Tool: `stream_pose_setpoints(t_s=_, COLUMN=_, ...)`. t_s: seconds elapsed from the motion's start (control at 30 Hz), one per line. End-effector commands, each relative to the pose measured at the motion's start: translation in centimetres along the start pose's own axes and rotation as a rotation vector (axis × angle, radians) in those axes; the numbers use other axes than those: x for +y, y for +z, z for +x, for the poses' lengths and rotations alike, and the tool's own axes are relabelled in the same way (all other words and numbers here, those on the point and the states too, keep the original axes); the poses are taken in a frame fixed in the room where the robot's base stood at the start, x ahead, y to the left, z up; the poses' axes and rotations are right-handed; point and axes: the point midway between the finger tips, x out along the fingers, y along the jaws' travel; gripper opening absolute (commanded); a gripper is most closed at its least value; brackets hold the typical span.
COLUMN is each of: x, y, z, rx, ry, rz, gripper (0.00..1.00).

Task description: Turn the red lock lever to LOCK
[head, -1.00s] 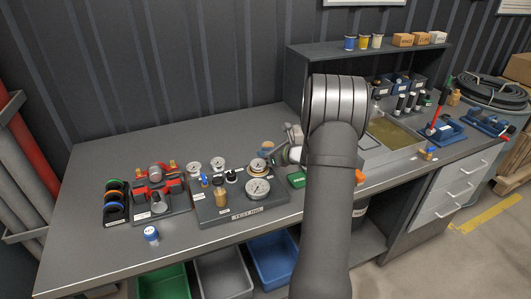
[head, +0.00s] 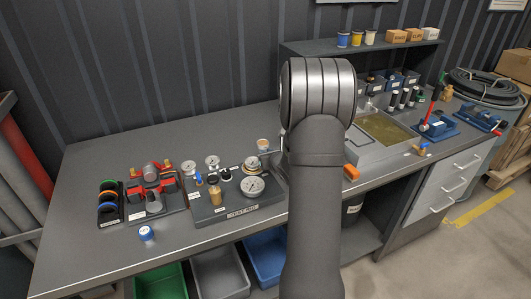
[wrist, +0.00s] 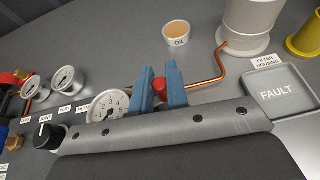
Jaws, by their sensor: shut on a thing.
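My gripper (wrist: 159,91) has two blue fingers in the wrist view, closed around the red lock lever (wrist: 159,84). Only the lever's short, rounded red end shows between the fingers. The rest of it, its pivot and any LOCK marking are hidden behind the fingers and my grey gripper body. In the head view my own arm covers the gripper and the lever.
A white gauge (wrist: 108,104) is close left of the fingers. An OIL cup (wrist: 177,34), a copper pipe (wrist: 216,76) and a pale filter housing (wrist: 246,22) stand beyond. A grey FAULT tray (wrist: 282,91) is at right. Bare bench lies at left (head: 95,170).

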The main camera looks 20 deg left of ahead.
Motion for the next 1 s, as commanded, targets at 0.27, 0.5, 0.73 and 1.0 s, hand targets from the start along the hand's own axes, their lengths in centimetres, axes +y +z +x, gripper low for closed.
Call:
stream_pose_setpoints(t_s=0.27, x=-0.08, y=-0.17, z=-0.54, rx=-0.001, ry=-0.087, rz=0.036, gripper=0.00)
stream_pose_setpoints(t_s=0.5, x=-0.12, y=-0.26, z=-0.73, rx=-0.001, ry=-0.122, rz=0.050, gripper=0.00)
stream_pose_setpoints(t_s=0.73, x=-0.16, y=-0.26, z=-0.78, rx=-0.002, ry=-0.130, rz=0.054, gripper=0.00)
stream_pose_setpoints(t_s=1.0, x=-0.17, y=-0.24, z=-0.78, rx=-0.002, ry=-0.129, rz=0.054, gripper=0.18)
